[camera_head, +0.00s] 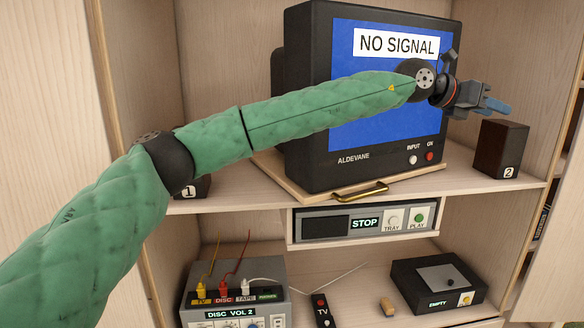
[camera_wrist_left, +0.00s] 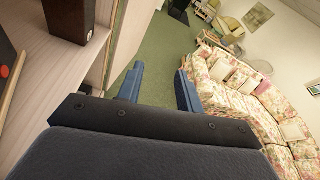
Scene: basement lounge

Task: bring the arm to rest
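My left arm (camera_head: 290,118), in a green quilted sleeve, reaches from the lower left across the front of the television (camera_head: 300,95). My left gripper (camera_head: 497,107) is just past the screen's right edge, apparently above the small dark speaker marked 2 (camera_head: 500,148). In the left wrist view the two blue fingers (camera_wrist_left: 160,87) stand apart with only green carpet between them, so it is open and empty. The speaker also shows at the top left of that view (camera_wrist_left: 78,20). My right gripper is in neither view.
The television reads "NO SIGNAL". Below it are a disc player (camera_head: 365,221) reading "STOP", a grey switch box (camera_head: 235,298) with cables, a remote (camera_head: 322,310) and a black box (camera_head: 437,284). A floral sofa (camera_wrist_left: 235,80) stands across open carpet (camera_wrist_left: 160,50).

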